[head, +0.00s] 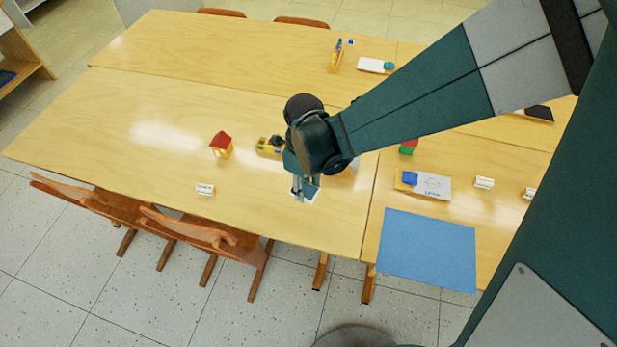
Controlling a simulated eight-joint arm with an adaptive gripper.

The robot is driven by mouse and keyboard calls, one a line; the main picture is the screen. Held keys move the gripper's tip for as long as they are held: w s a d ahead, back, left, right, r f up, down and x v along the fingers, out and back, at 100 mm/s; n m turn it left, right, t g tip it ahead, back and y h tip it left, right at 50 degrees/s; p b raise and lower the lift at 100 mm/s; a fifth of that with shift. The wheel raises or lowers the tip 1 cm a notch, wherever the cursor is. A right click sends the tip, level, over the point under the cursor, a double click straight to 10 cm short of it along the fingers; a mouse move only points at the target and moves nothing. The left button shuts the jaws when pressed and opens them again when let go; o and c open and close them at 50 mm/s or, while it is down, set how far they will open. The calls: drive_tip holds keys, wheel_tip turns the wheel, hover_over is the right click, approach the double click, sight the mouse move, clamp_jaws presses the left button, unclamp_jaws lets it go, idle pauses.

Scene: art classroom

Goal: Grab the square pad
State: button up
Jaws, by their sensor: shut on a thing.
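My gripper (301,197) points down over the front right part of the left wooden table. It is shut on a small square pad (312,193), dark with a light edge. The fingers cover part of the pad. Whether the pad touches the tabletop or hangs just above it, I cannot tell.
A toy house with a red roof (221,145) and a small yellow toy (266,147) stand left of my gripper. A white label block (205,189) is near the front edge. A blue sheet (428,248) lies on the right table. Wooden chairs (197,230) stand in front.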

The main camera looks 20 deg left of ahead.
drive_tip(key=shift+r, duration=0.65)
